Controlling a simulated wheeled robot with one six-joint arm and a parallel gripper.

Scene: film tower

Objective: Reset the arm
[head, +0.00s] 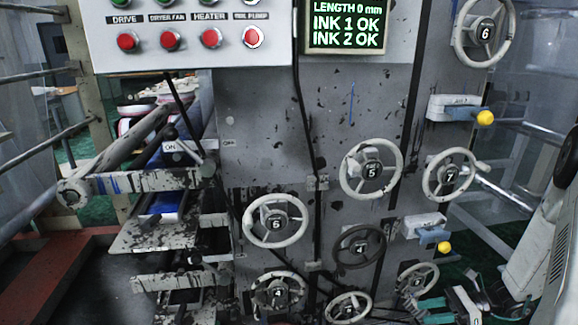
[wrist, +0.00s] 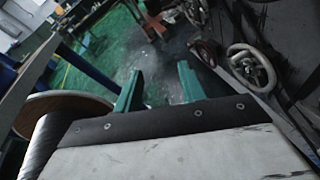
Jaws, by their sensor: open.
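My gripper (wrist: 160,72) shows in the wrist view as two teal fingers standing well apart with nothing between them. Green floor lies beyond the fingers. In the head view my gripper (head: 432,311) is low at the bottom right, in front of the lower part of the grey machine panel (head: 255,110). My arm comes in from the right edge there. The gripper is partly cut off by the bottom edge of that view.
Several numbered handwheels, including wheel 5 (head: 371,169) and wheel 7 (head: 451,174), stick out from the panel. A yellow-tipped knob (head: 444,247) sits above my gripper. A wooden-flanged spool (wrist: 62,108) is left of the fingers in the wrist view. Open green floor (wrist: 105,45) lies ahead.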

